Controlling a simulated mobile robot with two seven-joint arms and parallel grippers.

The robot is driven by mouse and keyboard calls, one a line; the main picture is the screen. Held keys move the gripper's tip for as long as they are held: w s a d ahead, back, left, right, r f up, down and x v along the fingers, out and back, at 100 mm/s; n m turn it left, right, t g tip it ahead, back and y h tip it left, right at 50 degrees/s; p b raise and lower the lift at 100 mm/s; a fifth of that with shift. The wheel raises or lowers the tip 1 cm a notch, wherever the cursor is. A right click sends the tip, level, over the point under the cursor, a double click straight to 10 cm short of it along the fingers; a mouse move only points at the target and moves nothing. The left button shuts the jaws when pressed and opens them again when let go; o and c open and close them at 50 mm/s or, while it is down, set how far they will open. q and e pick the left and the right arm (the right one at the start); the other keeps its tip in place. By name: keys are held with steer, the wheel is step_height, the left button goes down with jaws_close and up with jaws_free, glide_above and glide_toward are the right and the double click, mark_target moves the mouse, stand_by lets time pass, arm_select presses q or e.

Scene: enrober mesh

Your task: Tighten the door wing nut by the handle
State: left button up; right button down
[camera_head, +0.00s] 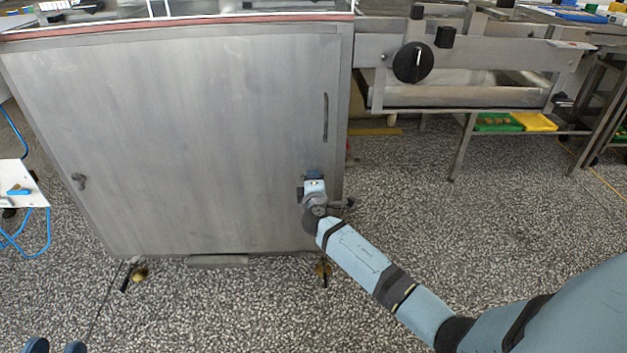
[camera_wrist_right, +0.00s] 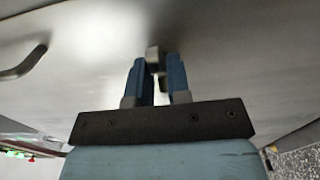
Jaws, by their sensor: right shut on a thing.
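The grey metal cabinet door (camera_head: 200,130) is shut and fills the left half of the head view. Its bar handle (camera_head: 326,118) is near the right edge, and it also shows at the left of the right wrist view (camera_wrist_right: 25,65). My right gripper (camera_head: 314,175) is at the door below the handle. In the right wrist view its blue fingers (camera_wrist_right: 161,75) are closed on the metal wing nut (camera_wrist_right: 154,58), partly hidden between them. Another wing nut (camera_head: 79,181) is at the door's left edge. My left gripper's two blue fingertips (camera_head: 56,347) show apart at the bottom left, empty.
A steel machine frame with a black knob (camera_head: 413,62) stands to the right of the cabinet. Green and yellow trays (camera_head: 498,122) lie on a low shelf. Speckled floor (camera_head: 480,240) is open before the cabinet.

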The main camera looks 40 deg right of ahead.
stand_by(1.4)
steer(key=c, duration=1.2)
jaws_free()
steer(key=shift+o, duration=0.2)
steer(key=shift+s, duration=0.1)
